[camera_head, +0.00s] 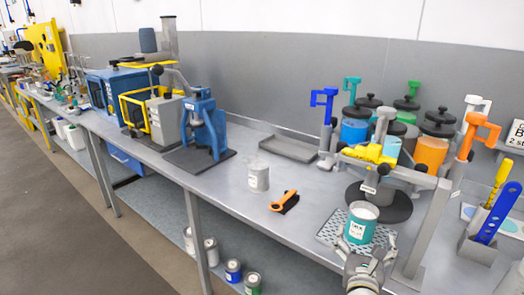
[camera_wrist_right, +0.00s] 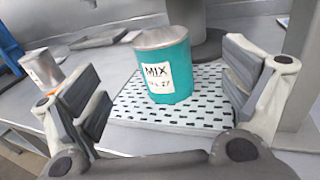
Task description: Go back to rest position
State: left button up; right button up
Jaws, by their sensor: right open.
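My right gripper (camera_head: 370,262) is at the front edge of the bench at the lower right. Its two fingers are apart, and in the right wrist view the gripper (camera_wrist_right: 165,100) is open with nothing between its pads. The can stands on a perforated plate (camera_head: 331,234) under the dispensing stand. My left gripper is not in view.
The stand's post (camera_head: 424,232) rises close to the right of my gripper. A grey holder (camera_head: 482,246) with blue and yellow tools is further right. Paint cans stand on the lower shelf.

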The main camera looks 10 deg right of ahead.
jog(key=s+a+f+m+g+y, duration=0.2)
jog(key=s+f+m+g, duration=0.1)
jog(key=s+f+m, duration=0.4)
jog(key=s+a+f+m+g+y, duration=0.25)
jog(key=s+f+m, duration=0.25)
jog(key=m, duration=0.4)
jog(key=s+a+f+m+g+y, duration=0.2)
jog(key=s+a+f+m+g, duration=0.1)
jog(key=s+a+m, duration=0.4)
jog(key=s+a+f+m+g+y, duration=0.3)
jog(key=s+a+m+g, duration=0.15)
jog(key=s, duration=0.45)
jog(key=s+d+f+x, duration=0.1)
jog(key=s+x, duration=0.2)
jog(key=x, duration=0.9)
jog(key=s+x, duration=0.2)
jog(key=x, duration=1)
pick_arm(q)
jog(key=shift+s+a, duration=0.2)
pick_arm(e)
jog(key=s+d+f, duration=0.1)
jog(key=s+f, duration=0.7)
jog(key=s, duration=0.1)
jog(key=s+d+f+g, duration=0.1)
jog(key=s+d+f, duration=0.1)
jog(key=s+f, duration=0.7)
jog(key=shift+d+g, duration=0.3)
